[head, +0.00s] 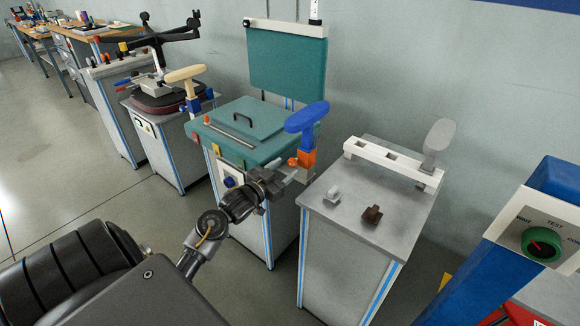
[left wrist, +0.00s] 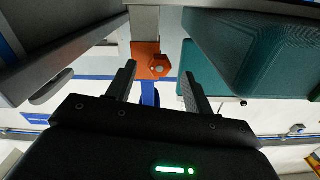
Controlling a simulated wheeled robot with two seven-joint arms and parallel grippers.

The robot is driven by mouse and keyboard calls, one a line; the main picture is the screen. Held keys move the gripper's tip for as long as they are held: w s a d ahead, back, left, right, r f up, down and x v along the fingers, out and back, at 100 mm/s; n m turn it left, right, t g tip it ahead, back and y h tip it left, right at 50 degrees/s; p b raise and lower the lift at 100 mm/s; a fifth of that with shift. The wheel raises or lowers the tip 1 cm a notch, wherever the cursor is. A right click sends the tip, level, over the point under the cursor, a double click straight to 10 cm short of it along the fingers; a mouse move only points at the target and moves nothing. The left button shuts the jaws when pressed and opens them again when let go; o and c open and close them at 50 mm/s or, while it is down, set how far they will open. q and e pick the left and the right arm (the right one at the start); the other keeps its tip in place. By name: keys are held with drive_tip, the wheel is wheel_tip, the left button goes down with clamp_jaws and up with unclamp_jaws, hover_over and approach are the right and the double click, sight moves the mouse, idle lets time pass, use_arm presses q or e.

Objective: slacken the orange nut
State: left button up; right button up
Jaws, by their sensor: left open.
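The orange nut (left wrist: 157,70) is a small hexagonal head on an orange block (left wrist: 146,60) in the left wrist view. In the head view the orange block (head: 307,158) sits below a blue handle (head: 306,117), with the small orange nut (head: 292,162) on its near left side. My left gripper (head: 291,174) is open close to the block. In the left wrist view the nut appears between the two fingertips of this gripper (left wrist: 158,72), with a gap on each side. I cannot tell how far ahead of the tips it is. My right gripper is out of view.
A teal bench (head: 235,125) with a lid stands left of the block. A grey cabinet (head: 345,215) with a white bracket (head: 390,162) and a small brown part (head: 372,214) stands right. A blue post with a green dial (head: 541,244) is at far right. Floor is clear at left.

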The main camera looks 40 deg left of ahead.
sight(291, 164)
use_arm(q)
drive_tip(key=shift+w, duration=1.65)
drive_tip(key=c, duration=0.9)
drive_tip(key=shift+c, duration=0.4)
